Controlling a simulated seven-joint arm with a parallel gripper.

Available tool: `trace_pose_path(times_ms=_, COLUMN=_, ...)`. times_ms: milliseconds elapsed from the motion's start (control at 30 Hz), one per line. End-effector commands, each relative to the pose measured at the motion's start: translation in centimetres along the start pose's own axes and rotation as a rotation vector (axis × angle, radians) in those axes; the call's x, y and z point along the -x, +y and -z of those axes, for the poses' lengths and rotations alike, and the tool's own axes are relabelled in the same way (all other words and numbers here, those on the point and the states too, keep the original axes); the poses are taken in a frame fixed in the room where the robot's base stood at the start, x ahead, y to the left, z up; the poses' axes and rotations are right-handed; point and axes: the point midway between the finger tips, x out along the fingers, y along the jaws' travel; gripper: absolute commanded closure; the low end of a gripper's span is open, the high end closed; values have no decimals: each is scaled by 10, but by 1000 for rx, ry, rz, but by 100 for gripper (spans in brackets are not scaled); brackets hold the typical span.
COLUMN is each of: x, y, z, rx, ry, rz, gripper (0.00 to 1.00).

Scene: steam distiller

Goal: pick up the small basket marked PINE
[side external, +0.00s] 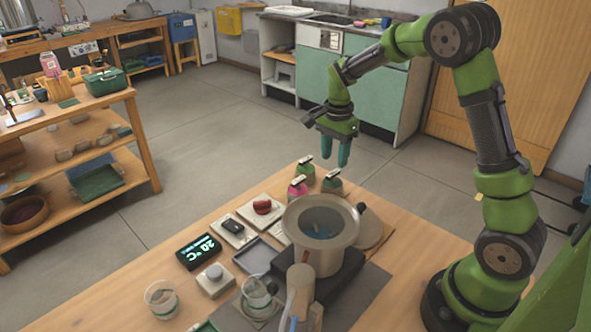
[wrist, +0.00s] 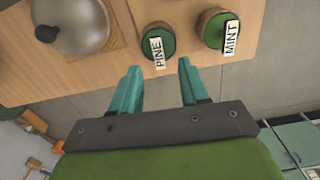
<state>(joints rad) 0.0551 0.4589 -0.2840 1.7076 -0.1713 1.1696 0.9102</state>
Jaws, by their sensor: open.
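The small basket marked PINE (wrist: 160,42) has a round green top and a white name tag. In the wrist view it lies just beyond the gap between my fingertips. In the side view it appears to be the right-hand green-topped basket (side external: 331,183) near the table's far edge. My gripper (side external: 335,163) points down above and behind it, apart from it. The teal fingers are spread and empty, as the wrist view (wrist: 159,66) also shows.
A similar basket marked MINT (wrist: 216,30) stands right of PINE in the wrist view. A pink-topped basket (side external: 297,189) is close by. Bare floor lies past the table edge.

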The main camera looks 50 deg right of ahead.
Motion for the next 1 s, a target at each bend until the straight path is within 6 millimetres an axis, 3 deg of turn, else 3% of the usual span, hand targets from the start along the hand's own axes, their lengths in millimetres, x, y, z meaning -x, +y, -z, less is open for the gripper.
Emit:
trace_pose_path(times_ms=267, x=-23, y=1, z=0, rx=-1, ry=-1, rz=-2, gripper=55)
trace_pose_path(times_ms=533, x=-60, y=2, z=-3, rx=0, ry=0, rz=-2, gripper=55)
trace_pose_path(times_ms=833, x=-65, y=1, z=-3, rx=0, ry=0, rz=1, gripper=55)
trace_pose_path(times_ms=1000, x=-65, y=1, z=-3, rx=0, ry=0, rz=1, gripper=81)
